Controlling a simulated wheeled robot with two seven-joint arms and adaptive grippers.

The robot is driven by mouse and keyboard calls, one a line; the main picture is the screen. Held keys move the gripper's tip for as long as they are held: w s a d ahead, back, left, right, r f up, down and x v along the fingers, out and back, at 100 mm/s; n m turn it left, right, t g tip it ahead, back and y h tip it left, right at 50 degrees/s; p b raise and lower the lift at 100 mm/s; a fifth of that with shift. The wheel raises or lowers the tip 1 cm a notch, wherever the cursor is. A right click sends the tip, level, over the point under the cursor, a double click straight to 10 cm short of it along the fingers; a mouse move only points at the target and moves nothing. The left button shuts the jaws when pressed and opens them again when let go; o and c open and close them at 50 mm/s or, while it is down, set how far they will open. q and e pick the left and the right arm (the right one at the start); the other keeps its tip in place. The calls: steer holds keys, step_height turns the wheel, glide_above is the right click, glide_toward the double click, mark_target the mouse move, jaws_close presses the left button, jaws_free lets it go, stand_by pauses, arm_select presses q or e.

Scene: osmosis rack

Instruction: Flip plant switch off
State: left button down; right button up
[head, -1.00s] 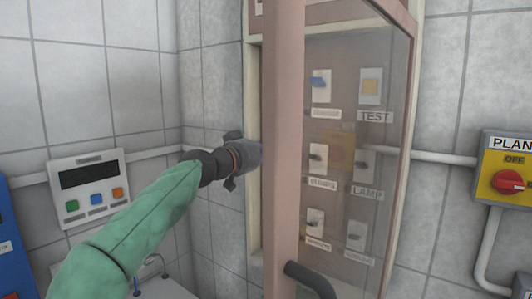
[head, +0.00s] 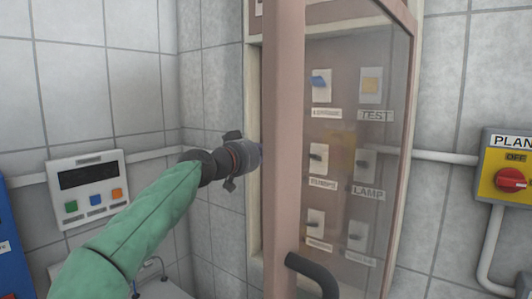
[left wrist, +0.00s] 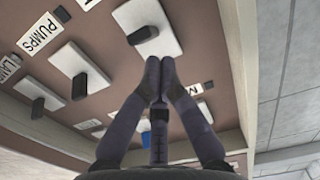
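A yellow switch box (head: 487,188) with a red rotary knob (head: 511,180) is on the wall at the right edge of the head view. Its cut-off label (head: 512,142) reads "PLAN", with "OFF" below; the knob's exact setting is unclear. My left gripper (head: 258,155) reaches into the cabinet, its fingertips hidden behind the door frame. In the left wrist view its fingers (left wrist: 160,68) are together and empty, close to a white switch plate (left wrist: 162,17) with a black knob (left wrist: 143,35), beside a "PUMPS" label (left wrist: 39,34). Contact cannot be told. My right gripper is not in view.
The brown cabinet's glazed door (head: 284,150) has a dark handle (head: 313,275) and stands between my left gripper and the yellow box. Several switches show through the glass, labelled "TEST" and "LAMP" among others. A white display panel (head: 88,160) hangs at the left.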

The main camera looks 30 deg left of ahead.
arm_select(q)
steer(key=s+r, duration=0.1)
steer(key=s, duration=1)
steer(key=shift+s+a+r, duration=0.2)
steer(key=shift+a+r, duration=0.05)
steer(key=shift+a, duration=0.2)
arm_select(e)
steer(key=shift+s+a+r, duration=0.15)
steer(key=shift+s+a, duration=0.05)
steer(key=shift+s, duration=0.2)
